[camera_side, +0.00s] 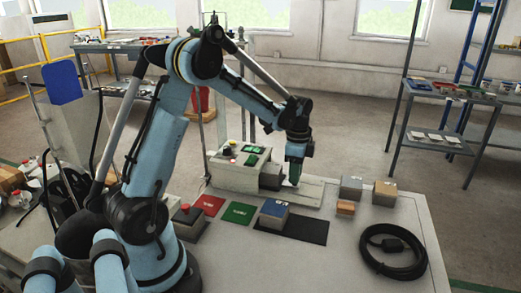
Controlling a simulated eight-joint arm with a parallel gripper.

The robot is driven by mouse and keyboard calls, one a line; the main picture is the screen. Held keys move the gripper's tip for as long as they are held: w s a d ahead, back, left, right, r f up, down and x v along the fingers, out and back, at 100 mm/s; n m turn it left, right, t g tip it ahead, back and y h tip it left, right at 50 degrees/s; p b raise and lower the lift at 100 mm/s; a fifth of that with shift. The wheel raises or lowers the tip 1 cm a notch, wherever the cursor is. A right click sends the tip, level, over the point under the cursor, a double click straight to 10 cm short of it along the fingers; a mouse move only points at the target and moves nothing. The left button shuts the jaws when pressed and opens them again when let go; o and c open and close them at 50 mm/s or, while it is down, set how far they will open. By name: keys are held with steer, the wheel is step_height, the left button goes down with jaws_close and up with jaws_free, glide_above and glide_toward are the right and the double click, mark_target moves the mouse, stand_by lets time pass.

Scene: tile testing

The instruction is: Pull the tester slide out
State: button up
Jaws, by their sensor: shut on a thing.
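The tester (236,172) is a grey box on the table, with a green display and small buttons on top. Its pale, flat slide plate (313,190) lies to its right. A dark grey block (270,177) sits between the tester's body and my gripper. My gripper (293,183) points down over the slide plate, just right of the dark block. It is shut on a part of the slide; its fingertips and the gripped part are small and mostly hidden. I cannot tell how far the slide is extended.
A blue-topped grey block (274,209) stands at a black mat (305,229). Red (209,205) and green (239,213) mats lie left. Grey (351,188), tan (385,193) and small orange (345,208) blocks stand right. A black cable coil (393,268) lies front right.

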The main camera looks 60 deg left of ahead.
steer(key=shift+w+d, duration=2.1)
steer(key=shift+w, duration=0.05)
steer(key=o, duration=0.9)
steer(key=shift+c, duration=0.2)
steer(key=shift+r, duration=0.1)
steer(key=shift+r, duration=2.95)
